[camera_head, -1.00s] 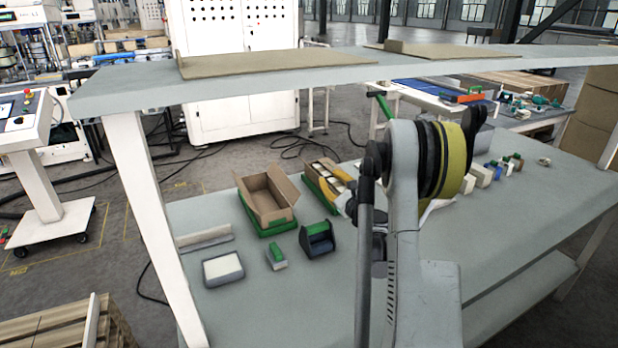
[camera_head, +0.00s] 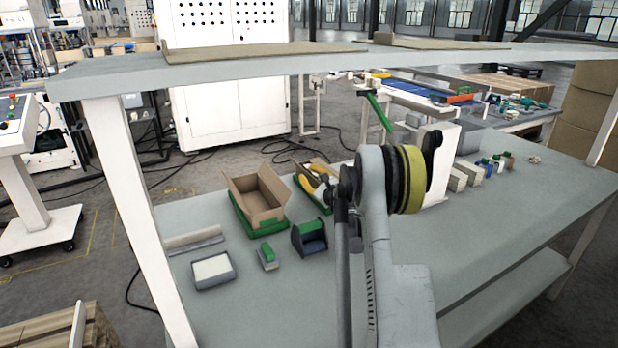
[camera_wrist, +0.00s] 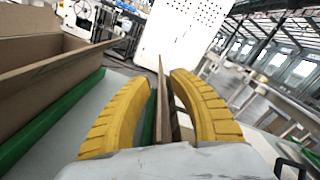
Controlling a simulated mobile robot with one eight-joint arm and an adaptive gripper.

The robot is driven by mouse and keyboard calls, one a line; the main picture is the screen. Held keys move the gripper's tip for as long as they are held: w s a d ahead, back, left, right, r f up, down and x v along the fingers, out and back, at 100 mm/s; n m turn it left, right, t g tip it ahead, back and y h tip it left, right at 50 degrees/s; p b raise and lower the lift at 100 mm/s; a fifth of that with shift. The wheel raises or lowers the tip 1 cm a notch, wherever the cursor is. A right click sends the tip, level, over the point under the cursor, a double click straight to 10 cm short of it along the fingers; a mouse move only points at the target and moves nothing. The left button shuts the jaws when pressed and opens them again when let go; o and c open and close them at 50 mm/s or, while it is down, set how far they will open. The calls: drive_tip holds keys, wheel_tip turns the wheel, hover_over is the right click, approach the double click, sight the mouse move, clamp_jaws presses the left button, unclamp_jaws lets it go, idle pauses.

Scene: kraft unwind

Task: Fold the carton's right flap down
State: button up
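In the wrist view the yellow fingers of my gripper (camera_wrist: 163,82) are apart, with an upright cardboard panel (camera_wrist: 161,105) showing in the gap. A gap shows beside the left finger; contact on the right cannot be told. My arm hides part of the second carton.
On the table (camera_head: 500,230), a dark bin (camera_head: 309,238), a small green-topped block (camera_head: 267,256) and a white-topped pad (camera_head: 212,270) lie in front of the cartons. Several small items stand at the right. A shelf (camera_head: 330,65) spans overhead on posts.

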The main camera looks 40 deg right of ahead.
clamp_jaws()
drive_tip(key=shift+d+r, duration=0.1)
idle(0.3)
drive_tip(key=m, duration=0.2)
drive_tip(key=d+m, duration=0.2)
drive_tip(key=m, duration=0.1)
drive_tip(key=shift+s+r+m, duration=0.25)
drive_tip(key=shift+r+m, duration=0.05)
drive_tip(key=shift+r, duration=0.1)
drive_tip(key=shift+s+d+f+m, duration=0.1)
drive_tip(key=shift+d+m, duration=0.3)
drive_tip(key=shift+m, duration=0.75)
drive_tip(key=shift+s+d+f+m, duration=0.1)
drive_tip(key=shift+d+m, duration=0.35)
drive_tip(key=shift+m, duration=0.65)
drive_tip(key=shift+s+d+m, duration=0.1)
drive_tip(key=shift+d+m, duration=0.3)
drive_tip(key=shift+m, duration=0.75)
